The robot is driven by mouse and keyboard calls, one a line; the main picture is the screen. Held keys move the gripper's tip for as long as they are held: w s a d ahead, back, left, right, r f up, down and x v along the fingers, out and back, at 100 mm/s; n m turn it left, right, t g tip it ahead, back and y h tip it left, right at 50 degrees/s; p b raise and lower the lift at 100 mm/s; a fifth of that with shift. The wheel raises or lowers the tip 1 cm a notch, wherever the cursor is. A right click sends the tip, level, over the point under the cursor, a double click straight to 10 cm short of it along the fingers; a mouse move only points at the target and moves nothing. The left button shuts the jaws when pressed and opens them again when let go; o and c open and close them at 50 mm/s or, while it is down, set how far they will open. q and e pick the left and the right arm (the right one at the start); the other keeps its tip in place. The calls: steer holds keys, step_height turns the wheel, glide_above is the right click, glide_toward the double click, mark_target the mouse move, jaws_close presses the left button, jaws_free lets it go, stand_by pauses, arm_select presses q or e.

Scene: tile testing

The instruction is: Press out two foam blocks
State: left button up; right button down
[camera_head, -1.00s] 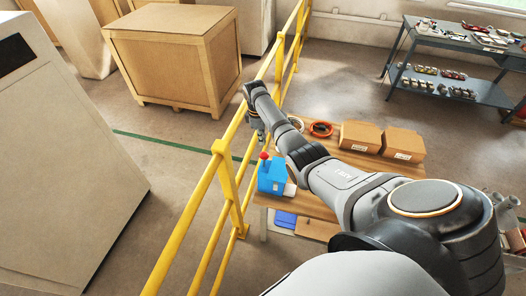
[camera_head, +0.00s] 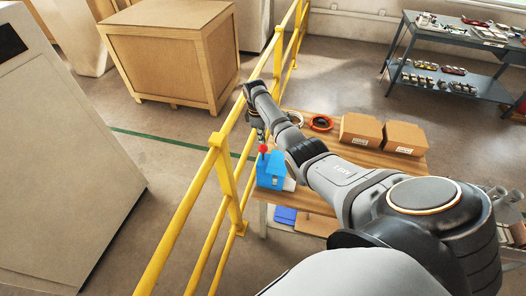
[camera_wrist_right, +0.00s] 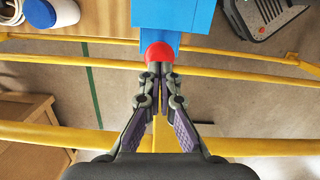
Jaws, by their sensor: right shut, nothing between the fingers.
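A blue press (camera_head: 270,172) with a red knob (camera_head: 262,148) on top stands at the left end of the wooden table (camera_head: 376,156). In the right wrist view the red knob (camera_wrist_right: 159,54) sits just beyond my fingertips, in front of the blue body (camera_wrist_right: 174,18). My right gripper (camera_wrist_right: 160,72) is shut and empty, its tips at the knob; I cannot tell whether they touch. In the head view my right gripper (camera_head: 262,136) is small and partly hidden by its own wrist. I cannot make out any foam block. My left gripper is out of view.
A yellow railing (camera_head: 222,165) runs close beside the table's left end. A wooden crate (camera_head: 170,60) stands beyond the railing. A grey workbench (camera_head: 450,70) is at the back right.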

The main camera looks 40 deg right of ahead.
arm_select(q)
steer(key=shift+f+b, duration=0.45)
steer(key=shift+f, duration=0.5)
arm_select(e)
steer(key=shift+d+f, duration=0.1)
steer(key=shift+f, duration=0.85)
